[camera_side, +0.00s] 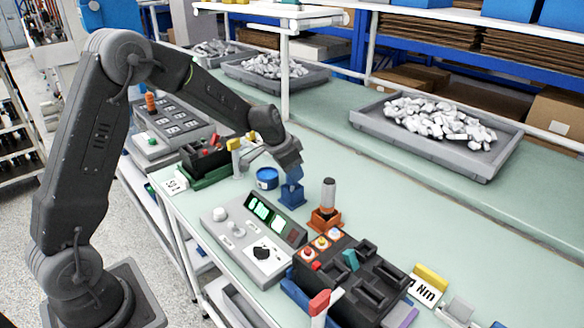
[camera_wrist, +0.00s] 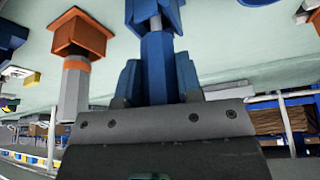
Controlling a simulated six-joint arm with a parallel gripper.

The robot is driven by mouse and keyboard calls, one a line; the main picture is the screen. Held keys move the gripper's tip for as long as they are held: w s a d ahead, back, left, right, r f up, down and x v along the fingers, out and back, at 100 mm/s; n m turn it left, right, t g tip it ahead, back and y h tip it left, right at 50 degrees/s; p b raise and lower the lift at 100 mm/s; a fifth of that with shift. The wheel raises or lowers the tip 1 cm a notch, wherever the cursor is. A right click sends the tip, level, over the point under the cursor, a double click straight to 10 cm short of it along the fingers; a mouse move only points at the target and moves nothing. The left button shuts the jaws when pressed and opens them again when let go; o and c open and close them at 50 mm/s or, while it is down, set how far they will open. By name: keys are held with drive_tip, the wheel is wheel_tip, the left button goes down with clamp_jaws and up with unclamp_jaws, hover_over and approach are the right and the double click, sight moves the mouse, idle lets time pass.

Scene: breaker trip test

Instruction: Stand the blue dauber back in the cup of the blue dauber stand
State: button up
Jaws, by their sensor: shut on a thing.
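The blue dauber (camera_wrist: 157,62) stands between the fingers of my gripper (camera_wrist: 158,78) in the wrist view, and the gripper is shut on it. The blue dauber stand (camera_wrist: 172,17) is straight beyond the fingers, in line with the dauber. In the side view my gripper (camera_side: 291,173) points down just above the blue stand (camera_side: 291,196). The dauber is mostly hidden there by the fingers. I cannot tell whether its lower end is inside the cup or just above it.
An orange stand (camera_side: 325,220) holding a grey-handled dauber (camera_side: 328,193) is close on the right. A blue tub (camera_side: 267,178) is close on the left. A grey meter box (camera_side: 247,258) and a black breaker block (camera_side: 352,285) are in front.

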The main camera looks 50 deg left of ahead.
drive_tip(key=shift+f, duration=0.35)
drive_tip(key=o, duration=1)
drive_tip(key=v, duration=1.3)
drive_tip(key=shift+s+r, duration=0.1)
drive_tip(key=shift+r, duration=0.3)
drive_tip(key=s+d+r+n, duration=0.1)
drive_tip(key=s+d, duration=0.2)
drive_tip(key=s, duration=0.5)
drive_tip(key=s+d+r+n, duration=0.1)
drive_tip(key=s+d, duration=0.2)
drive_tip(key=s, duration=0.6)
drive_tip(key=s+d+r+n+t+y, duration=0.1)
drive_tip(key=s+d, duration=0.3)
drive_tip(key=s, duration=0.4)
drive_tip(key=shift+s+d+r, duration=0.1)
drive_tip(key=shift+s, duration=0.15)
